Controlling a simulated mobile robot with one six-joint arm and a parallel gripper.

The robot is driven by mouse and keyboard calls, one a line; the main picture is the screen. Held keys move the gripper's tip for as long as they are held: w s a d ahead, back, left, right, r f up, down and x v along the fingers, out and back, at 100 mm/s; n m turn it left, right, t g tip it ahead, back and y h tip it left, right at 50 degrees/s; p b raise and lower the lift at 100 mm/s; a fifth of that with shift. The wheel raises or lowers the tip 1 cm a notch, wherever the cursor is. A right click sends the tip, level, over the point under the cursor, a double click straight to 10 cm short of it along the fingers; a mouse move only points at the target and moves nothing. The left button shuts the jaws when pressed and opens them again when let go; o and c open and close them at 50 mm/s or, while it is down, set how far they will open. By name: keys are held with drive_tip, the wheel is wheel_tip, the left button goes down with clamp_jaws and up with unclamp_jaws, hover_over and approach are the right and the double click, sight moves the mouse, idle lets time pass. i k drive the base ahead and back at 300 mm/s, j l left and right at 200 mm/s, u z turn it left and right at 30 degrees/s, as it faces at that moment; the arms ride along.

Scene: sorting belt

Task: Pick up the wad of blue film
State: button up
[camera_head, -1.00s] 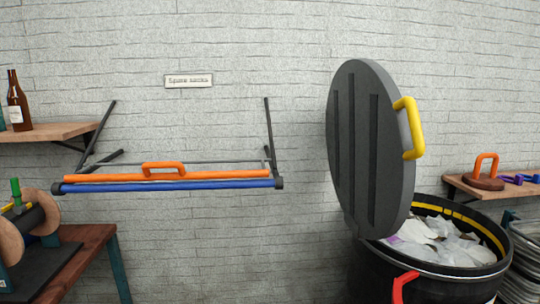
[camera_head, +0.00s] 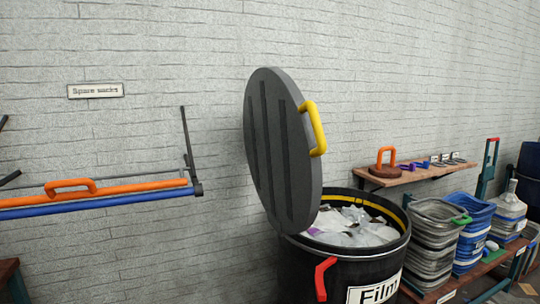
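No wad of blue film can be made out in this view. A black drum (camera_head: 335,262) with a "Film" label stands at the lower middle, its round dark lid (camera_head: 278,150) raised and tilted open. Crumpled whitish film (camera_head: 352,232) with a small purplish patch fills the drum near its rim. My gripper is not in view.
A wooden shelf (camera_head: 415,174) holds an orange-handled tool (camera_head: 386,165). Stacked grey tubs (camera_head: 432,245) and blue tubs (camera_head: 473,240) stand at right.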

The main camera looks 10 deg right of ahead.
sight(485, 252)
drive_tip(key=z, duration=1.65)
drive_tip(key=i+l+z, duration=0.25)
drive_tip(key=i, duration=0.75)
drive_tip(key=i+j+z, duration=0.25)
drive_tip(key=i, duration=0.75)
drive_tip(key=i+l+u, duration=0.15)
drive_tip(key=i+u, duration=0.25)
drive_tip(key=i, duration=0.3)
drive_tip(key=i+l+u, duration=0.4)
drive_tip(key=i, duration=0.25)
drive_tip(key=i+l+u, duration=0.6)
drive_tip(key=i+u, duration=0.25)
drive_tip(key=i+l+u, duration=0.15)
drive_tip(key=u, duration=0.3)
drive_tip(key=i+l+u, duration=0.2)
drive_tip(key=l+u, duration=0.2)
